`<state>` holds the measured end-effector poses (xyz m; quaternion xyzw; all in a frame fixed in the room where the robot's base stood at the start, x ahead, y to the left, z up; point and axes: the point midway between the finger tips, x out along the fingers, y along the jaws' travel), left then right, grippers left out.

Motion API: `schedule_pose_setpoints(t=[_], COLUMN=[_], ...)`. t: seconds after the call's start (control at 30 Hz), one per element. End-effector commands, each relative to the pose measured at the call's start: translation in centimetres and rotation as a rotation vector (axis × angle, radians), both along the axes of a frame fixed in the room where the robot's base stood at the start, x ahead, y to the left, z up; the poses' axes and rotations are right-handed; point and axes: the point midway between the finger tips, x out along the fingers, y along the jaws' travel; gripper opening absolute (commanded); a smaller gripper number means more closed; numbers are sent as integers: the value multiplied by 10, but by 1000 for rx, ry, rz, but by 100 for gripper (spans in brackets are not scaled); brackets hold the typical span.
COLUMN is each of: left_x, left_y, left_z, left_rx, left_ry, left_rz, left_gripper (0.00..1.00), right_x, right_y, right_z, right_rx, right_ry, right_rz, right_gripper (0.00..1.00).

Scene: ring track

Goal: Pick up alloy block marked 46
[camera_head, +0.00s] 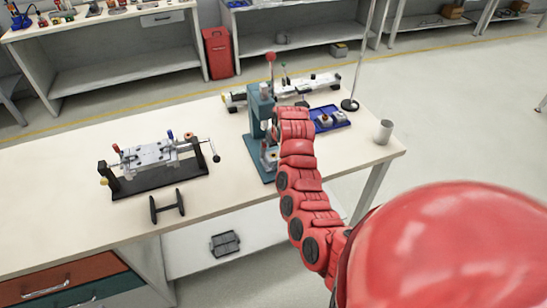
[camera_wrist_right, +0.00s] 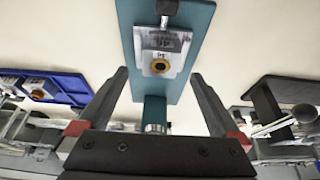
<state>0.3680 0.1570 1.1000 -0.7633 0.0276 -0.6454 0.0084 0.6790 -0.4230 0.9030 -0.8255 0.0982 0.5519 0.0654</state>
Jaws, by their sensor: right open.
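A grey metal block (camera_wrist_right: 162,52) with a brass-ringed hole and a label that looks like 46 lies on the teal base (camera_wrist_right: 195,48) of a small press. The press (camera_head: 258,108) stands on the workbench in the head view. My right gripper (camera_wrist_right: 160,75) is open and empty in the right wrist view. Its two fingers are spread apart, with the block between and beyond their tips. In the head view my red right arm reaches to the press and largely hides that gripper. My left gripper is not in view.
A clamp fixture (camera_head: 155,160) and a black stand (camera_head: 167,206) sit at left. The bench between fixture and press is clear.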

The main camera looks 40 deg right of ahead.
Motion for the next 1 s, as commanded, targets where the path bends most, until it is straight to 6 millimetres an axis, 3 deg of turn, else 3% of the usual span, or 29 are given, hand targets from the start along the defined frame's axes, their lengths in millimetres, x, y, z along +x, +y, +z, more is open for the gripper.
schedule_pose_setpoints(t=[0.3, 0.7, 1.0], left_x=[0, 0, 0], left_y=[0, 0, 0], left_z=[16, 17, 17], left_rx=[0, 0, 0], left_ry=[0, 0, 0], left_rz=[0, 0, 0], left_gripper=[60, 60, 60], right_x=[13, 16, 16], right_y=[-2, -3, -3], right_z=[-27, -34, -34], right_rx=[0, 1, 0], right_ry=[3, 0, 0], right_rz=[3, 1, 2], right_gripper=[100, 100, 48])
